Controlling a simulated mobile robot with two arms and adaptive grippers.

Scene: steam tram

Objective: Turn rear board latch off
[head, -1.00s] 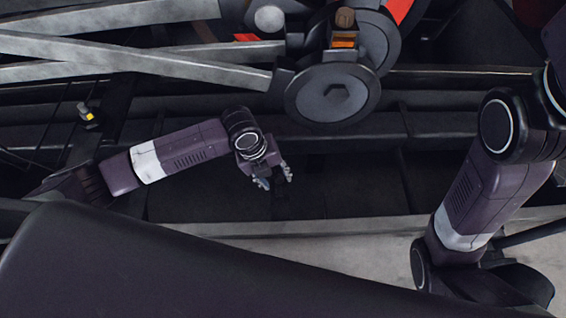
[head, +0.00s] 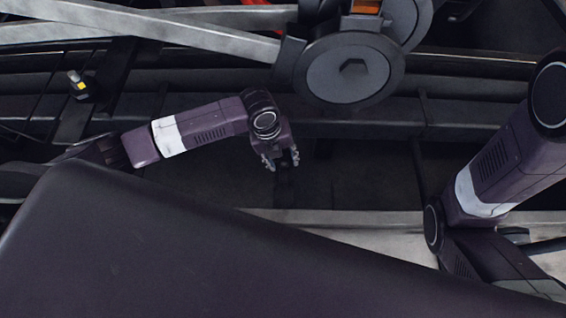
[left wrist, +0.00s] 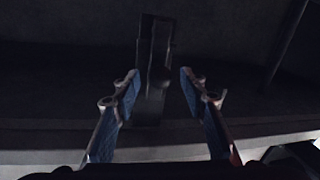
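A dark, narrow latch-like fitting (left wrist: 154,62) stands upright against a dark board in the left wrist view. Its lower end lies between and beyond the two blue-padded fingers of my left gripper (left wrist: 160,80). The fingers are apart, with a clear gap on each side of the fitting, and I see no contact. In the head view my left gripper (head: 281,162) points down over the dark board, with a dark fitting (head: 287,187) just below its fingertips. The fitting's details are lost in shadow. My right arm shows at the right, but its gripper is out of view.
A large grey round disc (head: 348,68) and pale metal bars (head: 150,28) lie above my left arm. A pale ledge (head: 350,220) runs below the gripper. A small yellow-marked fitting (head: 78,86) sits at the left. The dark panel right of the gripper is clear.

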